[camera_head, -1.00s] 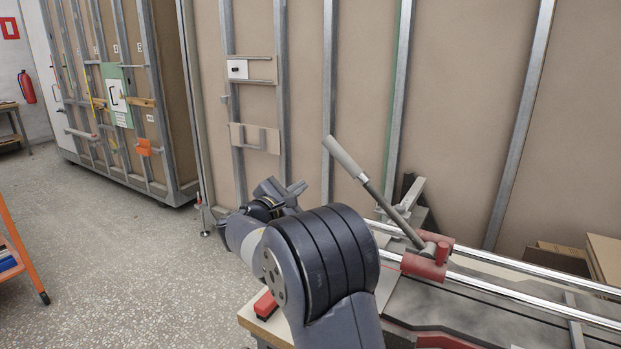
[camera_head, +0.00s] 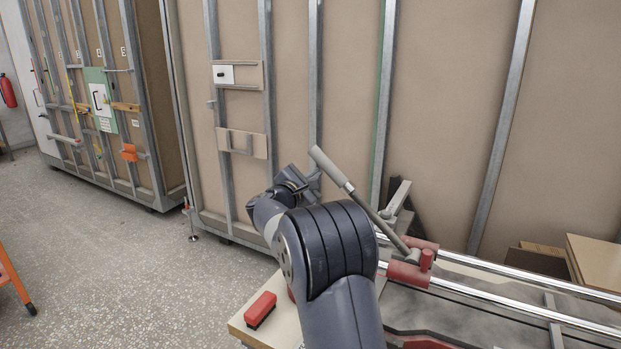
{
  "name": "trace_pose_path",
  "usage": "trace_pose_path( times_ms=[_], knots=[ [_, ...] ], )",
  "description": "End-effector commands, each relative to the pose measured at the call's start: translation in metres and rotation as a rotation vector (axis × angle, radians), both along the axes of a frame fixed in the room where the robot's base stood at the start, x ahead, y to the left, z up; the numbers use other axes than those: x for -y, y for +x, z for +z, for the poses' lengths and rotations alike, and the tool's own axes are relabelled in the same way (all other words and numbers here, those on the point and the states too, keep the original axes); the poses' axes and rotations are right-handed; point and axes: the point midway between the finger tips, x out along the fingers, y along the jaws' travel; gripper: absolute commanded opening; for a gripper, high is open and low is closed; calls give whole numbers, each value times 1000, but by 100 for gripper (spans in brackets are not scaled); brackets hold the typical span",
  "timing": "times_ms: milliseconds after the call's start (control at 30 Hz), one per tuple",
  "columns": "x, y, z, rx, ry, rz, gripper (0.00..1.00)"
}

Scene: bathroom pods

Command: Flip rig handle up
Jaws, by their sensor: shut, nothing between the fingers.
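The rig handle (camera_head: 332,168) is a grey lever with a thick grip. It slants up and to the left from a red carriage (camera_head: 408,270) on two shiny rails. My gripper (camera_head: 316,178) is shut and empty. It appears just left of the handle's grip, a little below its top end. I cannot tell whether it touches the handle. My arm hides part of the rig and bench.
A red block (camera_head: 260,310) lies on the bench corner (camera_head: 240,326) left of my arm. A framed wall panel stands behind the rig. Cardboard boxes (camera_head: 590,262) are at the right. The speckled floor at left is open, with an orange frame (camera_head: 12,285) at the edge.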

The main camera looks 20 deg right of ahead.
Motion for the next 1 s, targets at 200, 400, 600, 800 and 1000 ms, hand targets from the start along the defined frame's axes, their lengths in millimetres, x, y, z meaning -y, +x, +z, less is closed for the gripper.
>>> trace_pose_path(
  times_ms=[200,400,600,800,1000],
  knots=[
    [0,0,0,2,2,0,0],
    [6,-8,12,38,26,0,0],
    [22,-29,42,129,94,-3,0],
    [50,-66,81,267,199,-4,0],
    [84,-109,114,414,313,-5,0]
  ],
)
